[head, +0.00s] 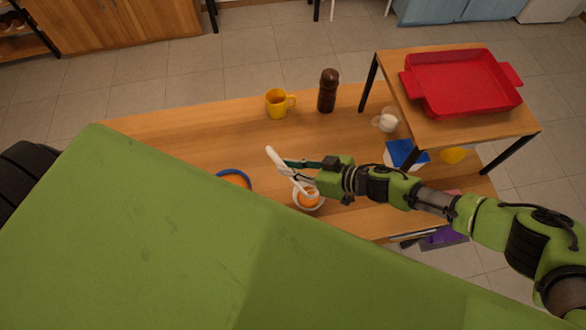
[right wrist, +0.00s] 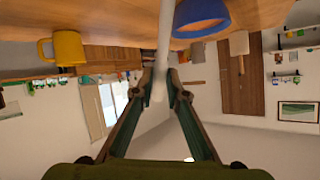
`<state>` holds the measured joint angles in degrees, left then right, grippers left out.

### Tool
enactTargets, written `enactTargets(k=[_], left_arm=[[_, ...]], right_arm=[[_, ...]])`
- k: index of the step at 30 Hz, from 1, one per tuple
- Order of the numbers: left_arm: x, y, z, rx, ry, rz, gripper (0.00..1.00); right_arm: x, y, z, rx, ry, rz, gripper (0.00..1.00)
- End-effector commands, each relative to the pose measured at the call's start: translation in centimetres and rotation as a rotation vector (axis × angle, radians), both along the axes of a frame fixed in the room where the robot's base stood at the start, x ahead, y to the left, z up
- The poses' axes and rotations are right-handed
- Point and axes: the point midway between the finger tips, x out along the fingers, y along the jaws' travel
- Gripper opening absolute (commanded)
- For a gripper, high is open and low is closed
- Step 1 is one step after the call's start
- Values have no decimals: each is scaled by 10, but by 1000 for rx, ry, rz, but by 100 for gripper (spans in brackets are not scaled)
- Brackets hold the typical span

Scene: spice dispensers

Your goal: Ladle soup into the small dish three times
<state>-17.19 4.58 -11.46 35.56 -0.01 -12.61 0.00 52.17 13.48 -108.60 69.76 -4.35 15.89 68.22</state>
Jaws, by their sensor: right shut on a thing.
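My right gripper (head: 290,164) is shut on the handle of a white ladle (head: 275,157). The right wrist view shows the handle (right wrist: 165,45) between the fingertips (right wrist: 160,82). The ladle slants down toward a small white dish (head: 319,204) with orange soup in it. Its lower end is over or in this dish; I cannot tell whether it touches. A blue bowl (head: 236,171) with orange soup stands left of the dish, partly hidden by my green body. The blue bowl (right wrist: 202,18) also shows in the right wrist view. My left gripper is not in view.
A yellow mug (head: 277,104) and a dark pepper mill (head: 328,91) stand at the back of the wooden table (head: 190,135). A raised shelf (head: 440,130) on the right carries a red tray (head: 460,85). A small white jug (head: 387,122) stands by the shelf. The table's back left is clear.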

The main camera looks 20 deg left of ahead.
Motion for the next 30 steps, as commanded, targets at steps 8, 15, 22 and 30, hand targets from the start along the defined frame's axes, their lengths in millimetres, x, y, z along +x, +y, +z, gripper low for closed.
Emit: enactTargets(k=[8,15,22,30], left_arm=[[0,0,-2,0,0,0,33],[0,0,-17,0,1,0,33],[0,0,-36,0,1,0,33],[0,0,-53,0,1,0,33]], right_arm=[[13,16,-11,-155,137,9,0],[24,25,-28,-283,258,4,0],[28,29,-37,-356,333,2,0],[30,32,-42,-403,385,2,0]])
